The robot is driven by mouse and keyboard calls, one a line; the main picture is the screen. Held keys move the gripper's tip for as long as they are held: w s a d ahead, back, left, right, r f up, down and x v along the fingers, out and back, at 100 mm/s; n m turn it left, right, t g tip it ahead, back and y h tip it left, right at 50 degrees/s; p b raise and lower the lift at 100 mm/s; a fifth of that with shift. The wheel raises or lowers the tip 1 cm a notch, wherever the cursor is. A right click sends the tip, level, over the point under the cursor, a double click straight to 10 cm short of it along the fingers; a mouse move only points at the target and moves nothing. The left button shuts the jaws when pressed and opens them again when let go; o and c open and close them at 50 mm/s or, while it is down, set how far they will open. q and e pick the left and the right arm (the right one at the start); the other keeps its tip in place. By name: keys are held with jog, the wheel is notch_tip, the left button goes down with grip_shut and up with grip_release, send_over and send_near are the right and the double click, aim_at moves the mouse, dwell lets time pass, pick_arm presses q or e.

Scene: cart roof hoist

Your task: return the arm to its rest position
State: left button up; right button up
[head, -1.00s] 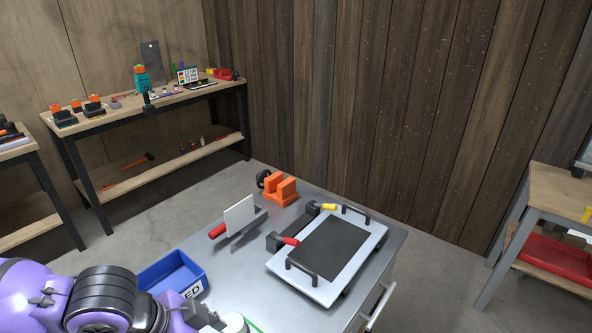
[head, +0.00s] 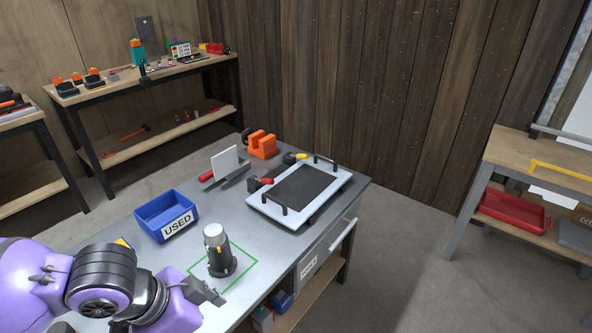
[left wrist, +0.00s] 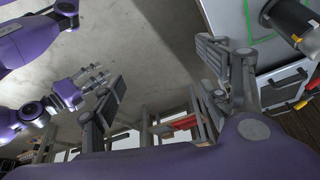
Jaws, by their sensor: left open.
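My left arm (head: 105,275) enters the head view at the lower left, purple and black. My left gripper shows in the left wrist view (left wrist: 160,85) with its two grey fingers wide apart and nothing between them. The bench corner and floor lie beyond the fingers. In the head view the gripper's dark end (head: 208,293) is at the bench's near edge, mostly hidden. Another purple arm with grey fingers (left wrist: 92,80) is at the left of the wrist view, apparently my right one. Its finger opening is unclear.
On the metal bench (head: 290,240) stand a black-and-white cylindrical tool (head: 218,252) inside a green square, a blue USED bin (head: 165,212), a white tray with handles (head: 338,180), and an orange block (head: 262,145). A side table (head: 540,155) stands right; open floor lies between.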

pick_arm(q)
jog(key=w+d+f+n+t+h, duration=0.3)
jog(key=d+f+n+t+h, duration=0.15)
jog(key=d+f, duration=0.45)
jog(key=s+a+f+n+t+y, duration=0.1)
jog(key=s+a+f+n+y, duration=0.2)
jog(key=s+a+f, duration=0.3)
jog(key=s+a+f+n+t+y, duration=0.1)
jog(key=s+a+f+n+y, duration=0.3)
jog(key=s+a+f, duration=0.3)
notch_tip(320, 180, down, 5)
jog(key=shift+s+a+f+y, duration=0.1)
jog(key=shift+s+a+y, duration=0.05)
jog(key=shift+s+y, duration=0.35)
